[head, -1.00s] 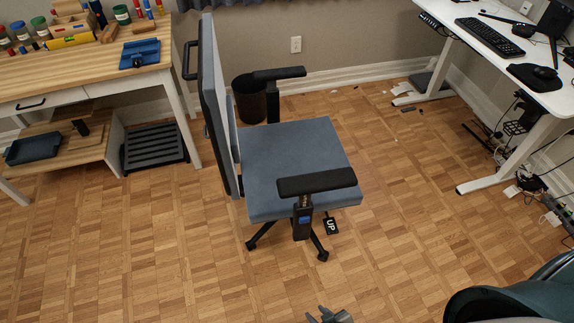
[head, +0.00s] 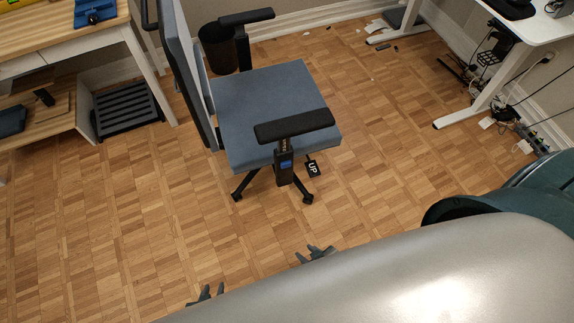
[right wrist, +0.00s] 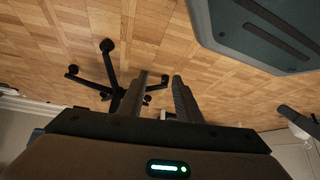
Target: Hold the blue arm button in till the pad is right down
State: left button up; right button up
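The grey-blue office chair (head: 270,98) stands side-on in the head view. Its near armrest has a black pad (head: 294,126) on a dark post, raised above the seat edge with a length of inner stem showing. The blue arm button (head: 286,164) is on the post's outer face below the pad. My right gripper (head: 317,252) is open and empty, below and apart from the chair in the picture; its parted fingers also show in the right wrist view (right wrist: 160,76). My left gripper (head: 206,292) shows only its fingertips, apparently open and empty, at the bottom edge.
A black tag (head: 312,169) reading UP hangs by the post. The chair's wheeled base also shows in the right wrist view (right wrist: 106,74). A wooden workbench (head: 70,38) stands left, a white desk (head: 535,25) right. My grey arm covers the lower right.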

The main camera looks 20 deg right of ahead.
grip_shut()
dwell(1.7)
